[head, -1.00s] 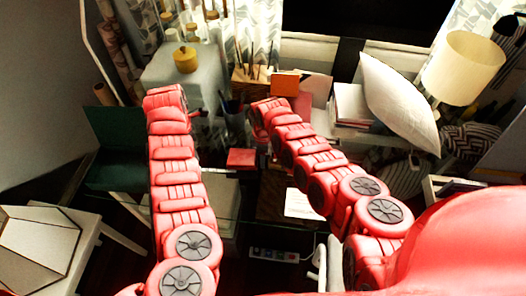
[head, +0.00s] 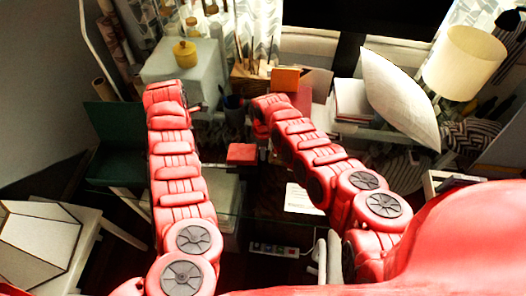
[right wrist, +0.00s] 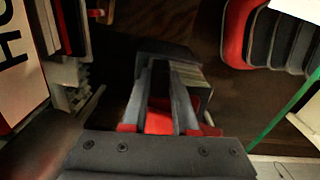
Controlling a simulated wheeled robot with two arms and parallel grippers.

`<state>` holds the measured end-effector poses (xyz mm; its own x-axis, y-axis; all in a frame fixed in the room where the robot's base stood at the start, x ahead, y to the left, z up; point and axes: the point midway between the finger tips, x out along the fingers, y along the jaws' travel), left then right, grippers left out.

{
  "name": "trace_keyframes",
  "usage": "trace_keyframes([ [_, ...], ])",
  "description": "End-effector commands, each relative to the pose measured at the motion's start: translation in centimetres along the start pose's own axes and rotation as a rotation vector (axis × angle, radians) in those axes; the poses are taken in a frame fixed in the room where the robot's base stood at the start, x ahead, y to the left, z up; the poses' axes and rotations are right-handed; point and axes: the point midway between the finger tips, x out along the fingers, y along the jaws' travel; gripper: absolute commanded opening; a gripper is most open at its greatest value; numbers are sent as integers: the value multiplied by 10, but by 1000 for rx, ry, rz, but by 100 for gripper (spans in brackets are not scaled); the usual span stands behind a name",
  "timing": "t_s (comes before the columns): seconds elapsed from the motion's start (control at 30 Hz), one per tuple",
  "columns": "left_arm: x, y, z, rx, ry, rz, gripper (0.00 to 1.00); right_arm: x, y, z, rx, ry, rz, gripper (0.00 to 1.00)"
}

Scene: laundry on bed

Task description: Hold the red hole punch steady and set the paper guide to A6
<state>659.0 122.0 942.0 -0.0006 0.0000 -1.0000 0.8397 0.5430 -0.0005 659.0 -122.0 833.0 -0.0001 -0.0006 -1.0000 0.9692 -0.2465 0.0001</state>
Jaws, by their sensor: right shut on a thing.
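A red piece (right wrist: 158,122), which looks like part of the red hole punch, shows between the fingers. The rest of it is mostly hidden by the fingers and the gripper body. The paper guide and its marks cannot be made out. In the head view my right arm reaches over the desk, with its gripper mostly hidden behind the wrist.
A flat red square item (head: 241,153) lies on the desk. A dark pen cup (head: 233,107) stands behind it. A yellow pot (head: 185,54) sits on a pale box. A white pillow (head: 400,98) and a lamp (head: 463,62) are at the right. A white sheet (head: 302,198) lies lower down.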

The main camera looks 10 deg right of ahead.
Motion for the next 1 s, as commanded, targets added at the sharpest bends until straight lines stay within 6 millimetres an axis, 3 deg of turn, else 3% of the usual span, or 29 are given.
trace_keyframes([
  [0.93,0,0,0,0,0,0,50,0,0,0,0,0,0,0],
  [1.0,0,0,0,0,0,0,37,0,0,0,0,0,0,0],
])
